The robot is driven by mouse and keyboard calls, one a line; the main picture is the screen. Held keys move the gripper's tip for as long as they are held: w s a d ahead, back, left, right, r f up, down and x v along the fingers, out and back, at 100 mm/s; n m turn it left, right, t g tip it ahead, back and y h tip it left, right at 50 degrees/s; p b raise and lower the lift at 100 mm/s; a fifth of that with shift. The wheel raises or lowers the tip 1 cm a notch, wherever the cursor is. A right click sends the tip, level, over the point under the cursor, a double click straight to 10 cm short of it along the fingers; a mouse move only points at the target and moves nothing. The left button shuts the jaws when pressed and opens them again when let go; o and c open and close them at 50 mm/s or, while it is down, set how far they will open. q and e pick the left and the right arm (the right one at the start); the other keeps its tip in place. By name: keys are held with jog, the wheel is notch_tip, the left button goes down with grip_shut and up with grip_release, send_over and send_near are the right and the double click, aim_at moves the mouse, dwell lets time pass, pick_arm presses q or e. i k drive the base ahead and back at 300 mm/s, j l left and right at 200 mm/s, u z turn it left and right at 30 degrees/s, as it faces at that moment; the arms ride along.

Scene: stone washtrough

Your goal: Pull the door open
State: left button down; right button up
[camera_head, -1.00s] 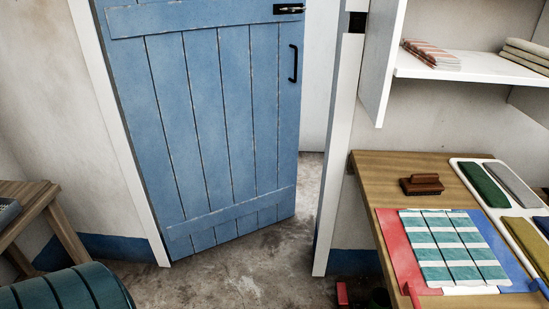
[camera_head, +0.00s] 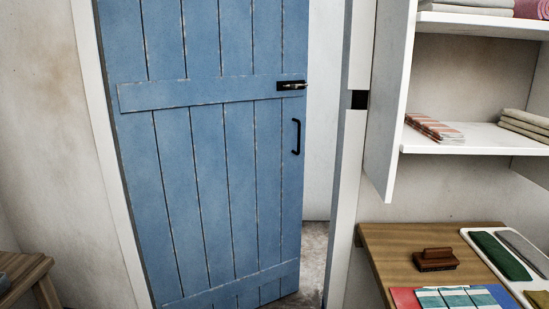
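The blue plank door (camera_head: 205,200) stands ajar in its white frame, its right edge apart from the right post (camera_head: 349,190). A gap along that edge shows a pale wall and floor behind. A black pull handle (camera_head: 297,137) is fixed upright near the door's right edge. A dark latch with a metal bolt (camera_head: 291,86) sits above it, and a dark recess (camera_head: 359,100) shows in the right post. Neither of my grippers is in view.
A wooden table (camera_head: 390,257) right of the door holds a brown brush (camera_head: 436,259), a white tray (camera_head: 473,232) and striped cloth (camera_head: 455,297). White shelves (camera_head: 480,138) with folded cloths hang above. A wooden stool or bench (camera_head: 25,277) stands at the lower left.

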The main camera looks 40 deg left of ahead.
aim_at(211, 141)
jog(key=i+j+z, duration=0.1)
jog(key=j, duration=0.3)
jog(key=i+j, duration=0.1)
jog(key=j, duration=0.35)
jog(key=i+j+z, duration=0.15)
jog(key=j, duration=0.25)
jog(key=j+z, duration=0.1)
jog(key=j, duration=0.35)
jog(key=i+j, duration=0.2)
jog(key=i+j+z, duration=0.1)
jog(key=j, duration=0.3)
jog(key=i, duration=0.05)
